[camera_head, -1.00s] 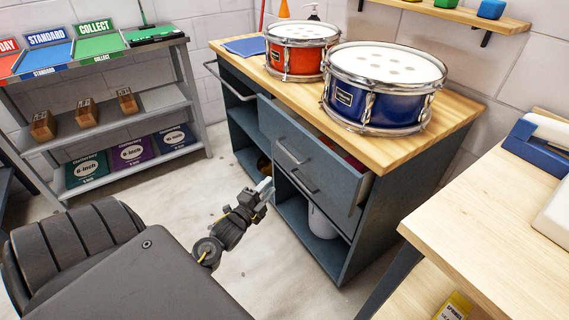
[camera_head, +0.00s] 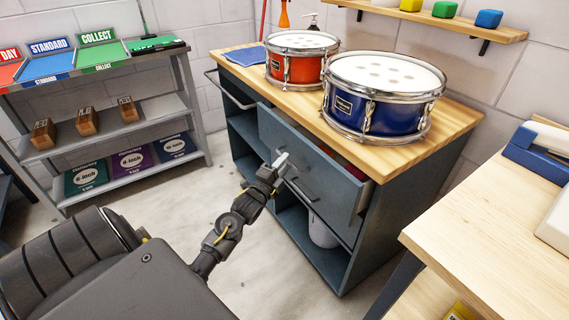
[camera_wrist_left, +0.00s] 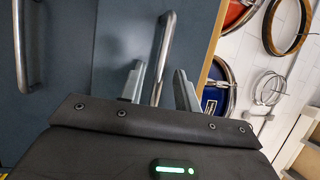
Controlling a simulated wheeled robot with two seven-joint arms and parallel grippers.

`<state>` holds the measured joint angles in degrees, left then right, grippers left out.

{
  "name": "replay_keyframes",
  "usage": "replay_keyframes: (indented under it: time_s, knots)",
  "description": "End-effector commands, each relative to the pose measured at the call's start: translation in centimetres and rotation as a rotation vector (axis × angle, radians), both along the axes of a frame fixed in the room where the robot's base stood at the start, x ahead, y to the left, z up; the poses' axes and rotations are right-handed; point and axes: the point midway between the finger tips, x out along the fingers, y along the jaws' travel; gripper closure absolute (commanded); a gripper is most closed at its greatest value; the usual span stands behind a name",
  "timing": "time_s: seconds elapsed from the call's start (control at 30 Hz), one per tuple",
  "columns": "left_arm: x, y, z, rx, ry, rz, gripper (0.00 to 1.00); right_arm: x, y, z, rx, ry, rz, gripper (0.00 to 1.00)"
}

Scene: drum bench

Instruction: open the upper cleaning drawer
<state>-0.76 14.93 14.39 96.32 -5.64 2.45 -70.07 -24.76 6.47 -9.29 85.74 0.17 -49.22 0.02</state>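The upper drawer (camera_head: 325,176) is in the dark blue-grey bench cabinet. Its front stands out from the cabinet, and a strip of something red shows inside behind its edge. My left gripper (camera_head: 281,160) is at the drawer front, over the upper handle, which it mostly hides in the head view. In the left wrist view, the gripper (camera_wrist_left: 160,88) is open, with one finger on each side of the upper bar handle (camera_wrist_left: 165,45). I cannot tell whether they touch it. The lower handle (camera_head: 301,189) also shows in the left wrist view (camera_wrist_left: 28,45). My right gripper is out of view.
A red drum (camera_head: 296,67) and a blue drum (camera_head: 352,108) stand on the wooden benchtop (camera_head: 460,118). A light wood table (camera_head: 480,230) is at the right. A grey shelf rack (camera_head: 150,108) stands at the left. Open floor lies before the cabinet.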

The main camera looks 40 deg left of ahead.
Motion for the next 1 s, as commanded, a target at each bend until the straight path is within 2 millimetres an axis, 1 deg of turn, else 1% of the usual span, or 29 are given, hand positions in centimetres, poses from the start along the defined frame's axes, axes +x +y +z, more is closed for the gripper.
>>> replay_keyframes:
  time_s: [0.13,0.37,0.4,0.63,0.67,1.0]
  knots:
    - [0.74,0.08,0.12,0.000,0.001,0.000,0.67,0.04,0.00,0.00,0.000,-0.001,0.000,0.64]
    - [0.79,0.06,0.11,0.000,0.001,0.000,0.67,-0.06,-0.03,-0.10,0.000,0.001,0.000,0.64]
    - [0.78,0.07,0.11,0.000,0.001,0.000,0.69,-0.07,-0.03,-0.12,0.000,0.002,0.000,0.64]
    - [0.76,0.08,0.10,0.000,0.001,0.000,0.99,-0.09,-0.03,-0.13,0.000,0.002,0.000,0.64]
    - [0.75,0.09,0.10,0.000,0.001,0.000,1.00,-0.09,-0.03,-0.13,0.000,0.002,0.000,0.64]
    - [0.70,0.00,0.10,0.000,0.002,-0.002,1.00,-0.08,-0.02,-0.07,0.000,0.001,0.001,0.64]
